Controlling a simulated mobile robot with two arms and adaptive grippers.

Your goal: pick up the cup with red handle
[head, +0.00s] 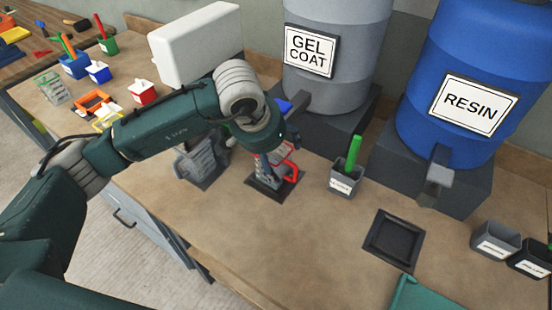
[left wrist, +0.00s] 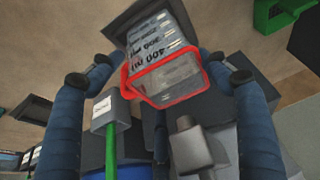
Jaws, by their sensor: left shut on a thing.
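The cup with red handle (head: 291,168) is a clear measuring cup with dark markings, at a black square pad (head: 262,190) on the bench in the head view. My right gripper is not in view.
A grey holder (head: 343,184) with a green handle stands right. The gel coat drum (head: 335,55) and resin drum (head: 475,65) stand behind on dark stands.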

